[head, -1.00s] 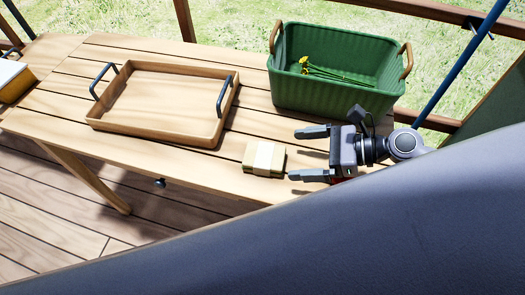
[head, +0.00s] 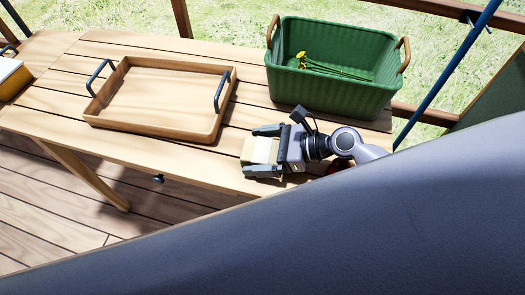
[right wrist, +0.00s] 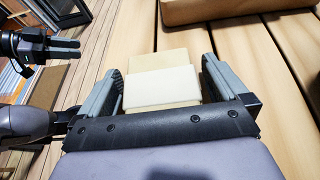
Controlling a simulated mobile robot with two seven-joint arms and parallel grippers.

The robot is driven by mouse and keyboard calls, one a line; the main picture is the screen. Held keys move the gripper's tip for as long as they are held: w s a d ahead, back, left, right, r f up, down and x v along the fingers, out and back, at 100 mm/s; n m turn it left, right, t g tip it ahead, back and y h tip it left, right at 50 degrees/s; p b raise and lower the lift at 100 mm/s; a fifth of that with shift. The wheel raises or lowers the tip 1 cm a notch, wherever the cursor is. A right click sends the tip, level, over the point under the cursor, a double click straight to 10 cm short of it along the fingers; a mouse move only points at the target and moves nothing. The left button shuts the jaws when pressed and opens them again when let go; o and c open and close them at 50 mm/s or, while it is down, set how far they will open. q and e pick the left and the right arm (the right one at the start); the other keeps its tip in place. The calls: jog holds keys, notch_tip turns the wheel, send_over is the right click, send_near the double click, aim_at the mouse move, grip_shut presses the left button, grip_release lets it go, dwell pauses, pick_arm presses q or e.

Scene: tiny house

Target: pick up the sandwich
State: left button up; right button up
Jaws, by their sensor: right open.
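The sandwich (head: 262,150), a small pale block with a lighter wrap band, lies on the wooden table near its front edge. My right gripper (head: 250,151) is open, with one finger on each side of the sandwich. In the right wrist view the sandwich (right wrist: 165,84) sits between the two fingers, with a small gap showing beside it. Its near end is partly hidden by the gripper body. My left gripper (right wrist: 65,48) shows at the upper left of the right wrist view, away from the sandwich; its jaw state is unclear.
A wooden tray (head: 150,128) with dark handles is to the left of the sandwich. The table's front edge is close.

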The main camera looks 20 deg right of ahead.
jog(key=c, duration=1)
